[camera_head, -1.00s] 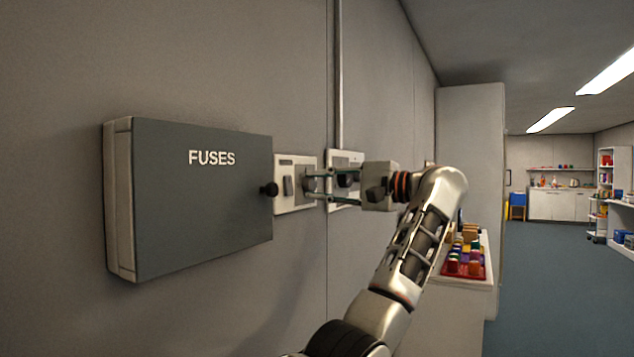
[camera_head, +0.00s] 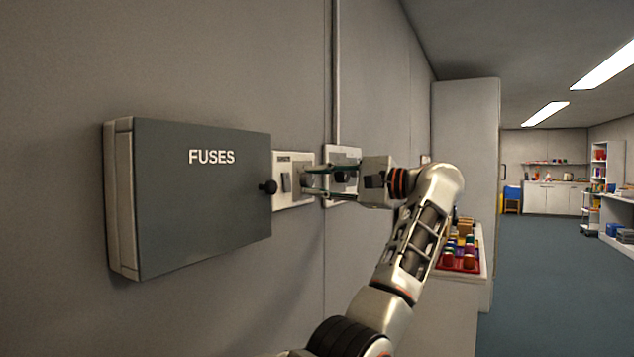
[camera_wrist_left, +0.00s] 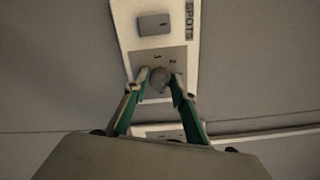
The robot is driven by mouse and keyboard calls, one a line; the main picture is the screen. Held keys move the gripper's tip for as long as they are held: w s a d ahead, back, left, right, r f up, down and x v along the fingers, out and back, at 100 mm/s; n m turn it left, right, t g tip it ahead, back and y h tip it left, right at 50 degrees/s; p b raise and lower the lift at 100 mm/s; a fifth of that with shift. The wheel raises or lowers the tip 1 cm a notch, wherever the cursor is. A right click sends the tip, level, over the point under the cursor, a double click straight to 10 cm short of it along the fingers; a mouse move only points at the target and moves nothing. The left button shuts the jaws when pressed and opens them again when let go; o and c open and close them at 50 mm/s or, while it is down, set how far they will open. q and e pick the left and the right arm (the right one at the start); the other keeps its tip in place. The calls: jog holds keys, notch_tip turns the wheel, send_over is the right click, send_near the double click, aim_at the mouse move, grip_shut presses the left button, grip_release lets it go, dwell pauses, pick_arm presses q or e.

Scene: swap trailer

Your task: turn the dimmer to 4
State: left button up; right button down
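A pale wall plate (camera_head: 292,203) beside the fuse box carries a rocker switch (camera_head: 286,182) and a dimmer, which is mostly hidden in the head view. In the left wrist view the plate (camera_wrist_left: 121,13) has a grey rocker (camera_wrist_left: 154,24), a partly readable label starting "SPOT" (camera_wrist_left: 189,20) and a round grey dimmer knob (camera_wrist_left: 160,79). My left gripper (camera_head: 306,182) reaches the plate from the right. In the left wrist view its fingertips (camera_wrist_left: 160,84) stand either side of the knob. Whether both press on it is unclear. My right gripper is out of view.
A grey fuse box (camera_head: 195,215) with a black knob (camera_head: 268,187) juts from the wall at left. A second plate (camera_head: 344,157) is partly behind my left gripper. A red tray of coloured pieces (camera_head: 460,262) sits on a ledge beyond. The floor at right is clear.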

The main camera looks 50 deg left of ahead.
pick_arm(q)
jog(key=shift+o, duration=1)
jog(key=shift+d, duration=0.1)
jog(key=v, duration=1.2)
jog(key=shift+s, duration=0.1)
